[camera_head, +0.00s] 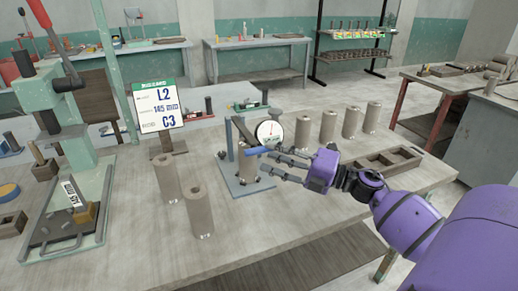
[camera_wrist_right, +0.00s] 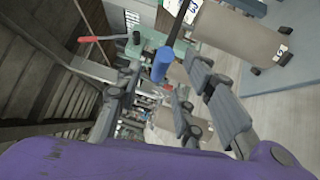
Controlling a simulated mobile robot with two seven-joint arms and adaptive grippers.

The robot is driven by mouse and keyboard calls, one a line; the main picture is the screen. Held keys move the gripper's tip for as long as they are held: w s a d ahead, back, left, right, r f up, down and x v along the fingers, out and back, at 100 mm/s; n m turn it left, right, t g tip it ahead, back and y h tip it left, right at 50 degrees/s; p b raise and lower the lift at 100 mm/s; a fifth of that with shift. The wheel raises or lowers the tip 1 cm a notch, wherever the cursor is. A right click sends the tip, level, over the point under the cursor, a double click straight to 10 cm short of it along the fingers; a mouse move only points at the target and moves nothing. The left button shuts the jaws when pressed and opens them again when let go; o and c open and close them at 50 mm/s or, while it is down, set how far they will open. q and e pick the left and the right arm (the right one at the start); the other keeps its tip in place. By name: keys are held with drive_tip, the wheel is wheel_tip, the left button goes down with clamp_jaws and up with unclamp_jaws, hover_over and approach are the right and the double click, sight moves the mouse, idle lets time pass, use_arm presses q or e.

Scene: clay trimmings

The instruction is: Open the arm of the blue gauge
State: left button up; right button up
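The blue gauge stands on the bench in the head view, with a flat blue base plate (camera_head: 230,182), a blue post (camera_head: 228,134) and a round white dial (camera_head: 269,132). Its arm carries a blue grip (camera_head: 257,150). A clay cylinder (camera_head: 247,169) stands upright on the plate under the arm. My right gripper (camera_head: 271,161) is open just right of the grip, fingers pointing left. In the right wrist view the blue grip (camera_wrist_right: 162,64) appears between the spread fingertips (camera_wrist_right: 163,68); I cannot tell whether they touch it. My left gripper is not in view.
Two clay cylinders (camera_head: 199,209) stand left of the gauge; several more (camera_head: 328,125) stand behind and right. A sign (camera_head: 158,105) reads L2, 145 mm, C3. A green press (camera_head: 70,140) stands at left. A divided wooden tray (camera_head: 382,161) lies beyond my right wrist. The front bench is clear.

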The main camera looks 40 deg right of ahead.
sight(260, 150)
drive_tip(key=shift+x, duration=2.25)
clamp_jaws()
drive_tip(key=shift+p, duration=0.3)
